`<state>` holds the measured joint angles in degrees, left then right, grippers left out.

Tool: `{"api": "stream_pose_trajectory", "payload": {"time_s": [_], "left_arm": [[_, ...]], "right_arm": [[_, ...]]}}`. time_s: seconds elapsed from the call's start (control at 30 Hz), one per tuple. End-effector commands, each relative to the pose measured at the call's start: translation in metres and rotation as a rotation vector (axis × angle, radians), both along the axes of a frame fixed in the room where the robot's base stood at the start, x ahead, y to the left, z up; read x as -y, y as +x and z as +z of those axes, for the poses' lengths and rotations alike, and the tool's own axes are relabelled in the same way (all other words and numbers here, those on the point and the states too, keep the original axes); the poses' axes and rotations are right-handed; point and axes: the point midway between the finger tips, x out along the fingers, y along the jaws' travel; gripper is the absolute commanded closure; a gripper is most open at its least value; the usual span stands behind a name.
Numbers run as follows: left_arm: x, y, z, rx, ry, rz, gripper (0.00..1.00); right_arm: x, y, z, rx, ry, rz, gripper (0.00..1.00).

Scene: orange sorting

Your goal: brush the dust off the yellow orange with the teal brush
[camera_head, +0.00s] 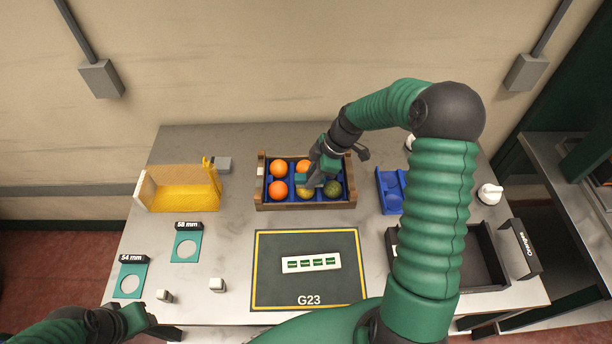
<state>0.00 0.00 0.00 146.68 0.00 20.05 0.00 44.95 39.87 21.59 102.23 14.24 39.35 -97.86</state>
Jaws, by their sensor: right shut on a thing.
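The yellow orange (305,192) sits in the front row of a wooden crate (300,206) with blue cups, partly hidden by my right gripper. My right gripper (314,180) reaches down over the crate, just above and beside this orange. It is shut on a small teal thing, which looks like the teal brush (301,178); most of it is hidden. I cannot tell whether the brush touches the orange. My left gripper (137,318) is low at the front left, away from the crate; its jaws do not show clearly.
Other oranges (278,190) and a dark greenish one (332,188) share the crate. A yellow chute (182,188) stands left, a blue holder (390,192) right, a dark tray (482,256) front right. A mat (305,290) and teal ring gauges (187,244) lie in front.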

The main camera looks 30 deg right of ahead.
Motion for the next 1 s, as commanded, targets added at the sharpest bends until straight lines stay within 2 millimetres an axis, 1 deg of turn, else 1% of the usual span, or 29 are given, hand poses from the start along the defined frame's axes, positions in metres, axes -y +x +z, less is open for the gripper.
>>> {"api": "stream_pose_trajectory", "payload": {"time_s": [0.07,0.17,0.5,0.6,0.77,1.0], "left_arm": [[0.000,0.000,0.000,0.000,0.000,0.000,0.64],[0.000,0.000,0.000,0.000,0.000,0.000,0.64],[0.000,0.000,-0.002,0.000,0.000,0.000,0.64],[0.000,0.000,-0.002,0.000,0.000,0.000,0.64],[0.000,0.000,-0.001,0.000,0.000,0.000,0.64],[0.000,0.000,0.001,0.000,0.000,0.000,0.64]], "right_arm": [[0.002,-0.002,0.000,0.000,0.000,-0.001,1.00],[0.001,-0.001,0.000,-0.001,0.000,0.000,1.00],[-0.019,0.011,-0.001,-0.001,0.001,0.002,1.00],[-0.022,0.013,-0.001,-0.002,0.001,0.001,1.00],[-0.018,0.011,-0.001,-0.001,0.001,-0.001,1.00],[-0.003,0.002,0.000,-0.001,0.001,-0.003,1.00]]}}
